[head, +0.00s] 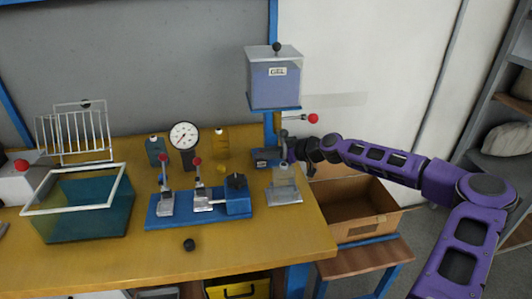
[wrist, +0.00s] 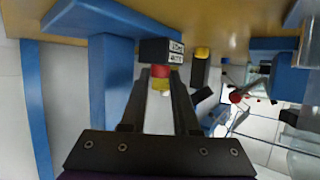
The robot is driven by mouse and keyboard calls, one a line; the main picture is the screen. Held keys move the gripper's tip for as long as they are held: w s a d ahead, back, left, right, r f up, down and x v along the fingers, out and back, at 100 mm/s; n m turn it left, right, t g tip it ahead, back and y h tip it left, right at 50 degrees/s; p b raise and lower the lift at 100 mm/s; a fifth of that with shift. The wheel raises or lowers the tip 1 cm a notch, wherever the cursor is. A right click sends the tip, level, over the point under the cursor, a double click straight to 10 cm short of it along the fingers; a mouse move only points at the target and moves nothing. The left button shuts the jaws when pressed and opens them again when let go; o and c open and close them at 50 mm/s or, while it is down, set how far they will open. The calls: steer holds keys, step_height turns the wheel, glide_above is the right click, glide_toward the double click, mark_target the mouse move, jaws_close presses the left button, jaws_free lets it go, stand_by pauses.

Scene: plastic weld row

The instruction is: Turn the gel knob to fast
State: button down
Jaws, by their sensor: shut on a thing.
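The gel tank (head: 273,82), a clear box labelled GEL with a blue-grey fill, stands on a blue post at the back right of the bench. My gripper (head: 292,150) reaches in from the right, low beside that post. In the wrist view my gripper (wrist: 160,82) is shut on a small red and yellow piece, which I take for the gel knob (wrist: 160,72). It sits against a dark block with a small white label (wrist: 176,49), too small to read. The knob's setting cannot be told. In the head view the knob is hidden by my gripper.
A red-balled lever (head: 312,118) sticks out right under the tank, just above my gripper. A clear-topped stand (head: 285,190) is close below it. A blue weld fixture (head: 200,205), dial gauge (head: 184,135) and water tank (head: 75,225) stand left. A cardboard box (head: 350,230) is below right.

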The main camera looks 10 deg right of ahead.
stand_by(0.3)
steer(key=c, duration=0.9)
jaws_free()
steer(key=p+v, duration=0.1)
steer(key=v, duration=1.6)
steer(key=shift+s+d, duration=0.2)
